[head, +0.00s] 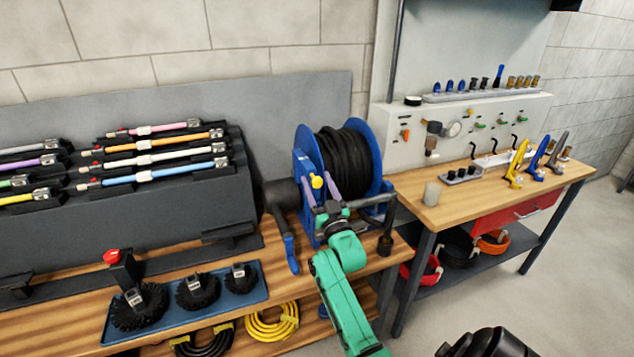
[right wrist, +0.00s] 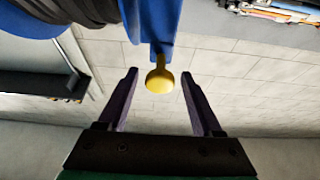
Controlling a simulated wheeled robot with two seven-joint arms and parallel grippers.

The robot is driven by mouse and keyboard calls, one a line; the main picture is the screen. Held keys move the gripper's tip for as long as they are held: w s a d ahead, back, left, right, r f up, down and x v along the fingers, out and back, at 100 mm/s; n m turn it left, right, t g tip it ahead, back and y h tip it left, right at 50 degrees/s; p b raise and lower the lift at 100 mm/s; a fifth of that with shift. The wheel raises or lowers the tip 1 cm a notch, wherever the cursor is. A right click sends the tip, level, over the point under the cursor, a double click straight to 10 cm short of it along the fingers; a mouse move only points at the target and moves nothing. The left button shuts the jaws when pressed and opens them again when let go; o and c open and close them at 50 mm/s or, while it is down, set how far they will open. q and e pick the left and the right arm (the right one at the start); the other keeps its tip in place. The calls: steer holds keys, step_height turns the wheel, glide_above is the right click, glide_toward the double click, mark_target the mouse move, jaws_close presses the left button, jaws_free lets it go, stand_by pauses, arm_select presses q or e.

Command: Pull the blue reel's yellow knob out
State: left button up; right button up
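The blue reel (head: 307,163) stands on the wooden bench, wound with black hose (head: 346,160). Its yellow knob (head: 317,181) sticks out from the reel's blue frame, facing my right arm. My right gripper (head: 320,188) is in front of the reel, its two purple fingers apart on either side of the knob in the head view. In the right wrist view, the yellow knob (right wrist: 159,80) shows between the open fingertips (right wrist: 160,77), with a gap on both sides. Nothing is gripped. My left gripper is not in view.
A blue tray (head: 262,292) with black round brushes lies at the bench front. A rack (head: 200,190) of coloured rods stands left. A blue-handled crank (head: 290,254) hangs beside the reel's left. A second bench (head: 455,212) with fittings stands right.

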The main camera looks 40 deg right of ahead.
steer(key=shift+s+r, duration=0.1)
steer(key=shift+s+a+f, duration=0.15)
steer(key=shift+s+f, duration=0.15)
steer(key=shift+f, duration=0.05)
steer(key=b+v, duration=0.4)
steer(key=v, duration=0.9)
steer(key=shift+s+a, duration=0.15)
steer(key=shift+s, duration=0.25)
